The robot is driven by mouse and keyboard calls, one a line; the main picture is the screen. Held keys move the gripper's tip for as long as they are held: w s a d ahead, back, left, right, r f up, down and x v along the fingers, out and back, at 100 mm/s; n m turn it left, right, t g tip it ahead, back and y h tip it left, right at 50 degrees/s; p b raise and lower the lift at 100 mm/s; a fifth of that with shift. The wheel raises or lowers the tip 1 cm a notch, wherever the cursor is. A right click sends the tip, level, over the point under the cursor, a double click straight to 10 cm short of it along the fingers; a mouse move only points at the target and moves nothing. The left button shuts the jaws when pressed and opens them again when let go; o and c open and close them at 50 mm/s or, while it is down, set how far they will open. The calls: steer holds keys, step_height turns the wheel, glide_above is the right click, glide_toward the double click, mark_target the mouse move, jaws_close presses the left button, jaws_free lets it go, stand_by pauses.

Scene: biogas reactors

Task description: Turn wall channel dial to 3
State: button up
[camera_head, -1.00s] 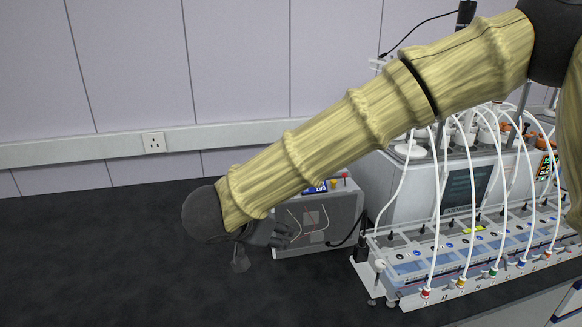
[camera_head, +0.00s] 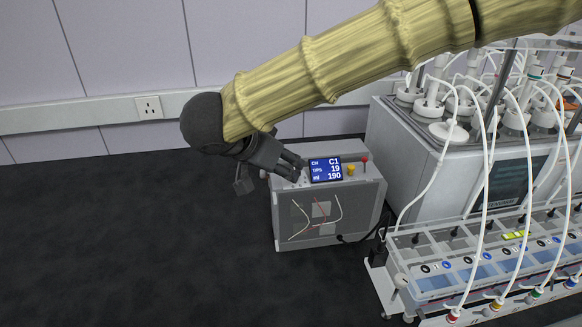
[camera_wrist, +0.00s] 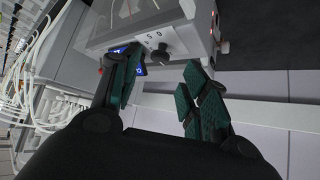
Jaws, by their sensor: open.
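A grey box (camera_head: 325,222) on the black bench has a small blue display (camera_head: 325,169) on top, reading C1, 19 and 190. In the wrist view, a black knob (camera_wrist: 159,54), which looks like the dial, stands on the box's pale face (camera_wrist: 130,28). The blue display (camera_wrist: 140,68) is partly hidden there behind a finger. My gripper (camera_head: 292,174) is at the box's top left edge in the head view, where it hides the knob. In the wrist view my gripper (camera_wrist: 160,82) is open and empty, its fingers spread either side of the knob's line, apparently short of it.
A yellow knob (camera_head: 351,169) and a red knob (camera_head: 365,161) stand right of the display. A large reactor unit (camera_head: 405,150) and a tube rack (camera_head: 450,262) with white hoses fill the right. The bench (camera_head: 130,240) is clear at left.

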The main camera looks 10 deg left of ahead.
steer(key=shift+x, duration=2.3)
steer(key=shift+c, duration=0.2)
jaws_close()
